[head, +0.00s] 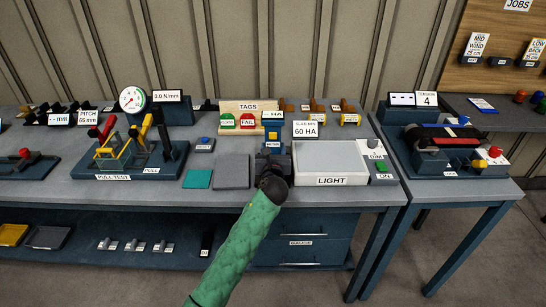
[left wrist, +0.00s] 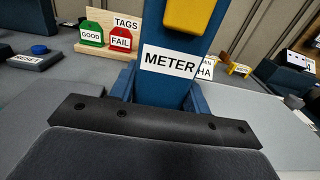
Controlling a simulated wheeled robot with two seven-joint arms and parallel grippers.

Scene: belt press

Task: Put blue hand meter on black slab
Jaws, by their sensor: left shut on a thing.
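The blue hand meter (head: 273,138) is upright in the head view, behind my left gripper (head: 273,153), which is shut on it. In the left wrist view the meter (left wrist: 178,92) is close up, with a METER label and a yellow part above it. The fingertips are hard to make out there. A dark grey slab (head: 231,171), the darkest one on the bench top, lies flat just left of the gripper, apart from the meter. A teal slab (head: 197,179) lies to its left. My right gripper is not in view.
A white LIGHT box (head: 330,164) stands close to the right of the gripper. The TAGS rack (head: 250,117) and a 60 HA sign (head: 306,130) are behind. The pull test rig (head: 130,155) is at the left. The bench's front edge is bare.

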